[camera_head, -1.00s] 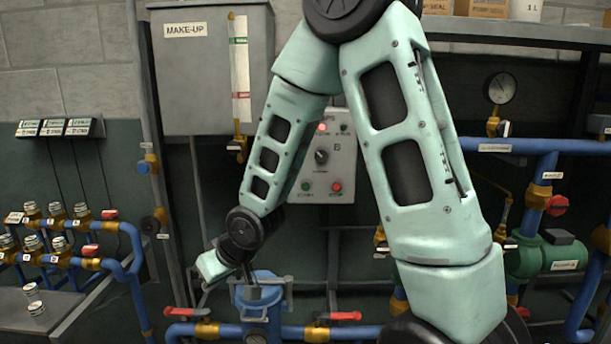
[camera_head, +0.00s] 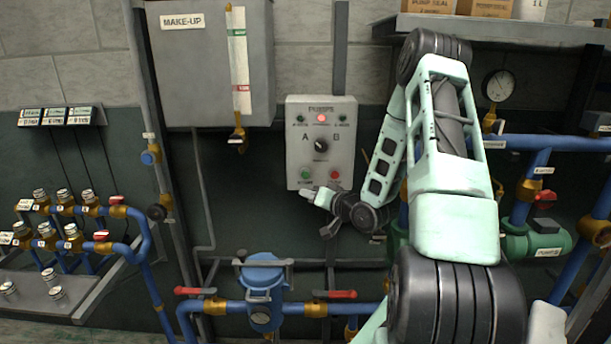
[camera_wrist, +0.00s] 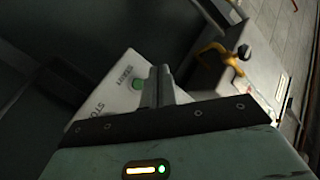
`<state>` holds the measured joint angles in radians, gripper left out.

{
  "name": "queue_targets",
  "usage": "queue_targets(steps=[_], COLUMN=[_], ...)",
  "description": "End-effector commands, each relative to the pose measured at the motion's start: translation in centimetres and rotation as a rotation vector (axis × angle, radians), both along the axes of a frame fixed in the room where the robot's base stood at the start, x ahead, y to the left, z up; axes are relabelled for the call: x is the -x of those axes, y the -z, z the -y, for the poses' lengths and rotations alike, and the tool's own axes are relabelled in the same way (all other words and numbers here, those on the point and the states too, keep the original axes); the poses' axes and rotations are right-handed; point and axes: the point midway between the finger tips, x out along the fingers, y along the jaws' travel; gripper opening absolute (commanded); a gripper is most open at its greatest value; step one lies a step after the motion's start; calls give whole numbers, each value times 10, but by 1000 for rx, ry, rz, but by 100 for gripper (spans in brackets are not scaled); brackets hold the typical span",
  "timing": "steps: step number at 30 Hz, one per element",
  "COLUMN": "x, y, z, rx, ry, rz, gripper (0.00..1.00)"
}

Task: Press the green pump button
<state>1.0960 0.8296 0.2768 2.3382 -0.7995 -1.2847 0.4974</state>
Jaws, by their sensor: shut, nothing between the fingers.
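The green pump button (camera_head: 305,174) is at the lower left of the grey pump control box (camera_head: 350,140), beside a red button (camera_head: 334,176). I cannot tell the exact gap; no contact with the button shows. In the head view my wrist is just below and right of the buttons, and the fingers are hard to make out.
A selector knob (camera_head: 320,145) and a lit red lamp (camera_head: 321,118) are above the buttons. The make-up tank (camera_head: 210,70) hangs to the left. Blue pipes and a blue filter housing (camera_head: 262,275) with red-handled valves lie below.

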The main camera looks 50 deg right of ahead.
Motion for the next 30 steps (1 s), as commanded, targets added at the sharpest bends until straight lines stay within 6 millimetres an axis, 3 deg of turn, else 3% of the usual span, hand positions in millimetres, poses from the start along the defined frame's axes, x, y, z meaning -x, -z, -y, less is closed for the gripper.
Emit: queue_targets(steps=[8,21,30], x=[-8,-45,-57], y=[0,0,0], z=[8,52,66], rx=[1,2,2], ry=[-1,-1,-1], rz=[1,-1,-2], gripper=[0,0,0])
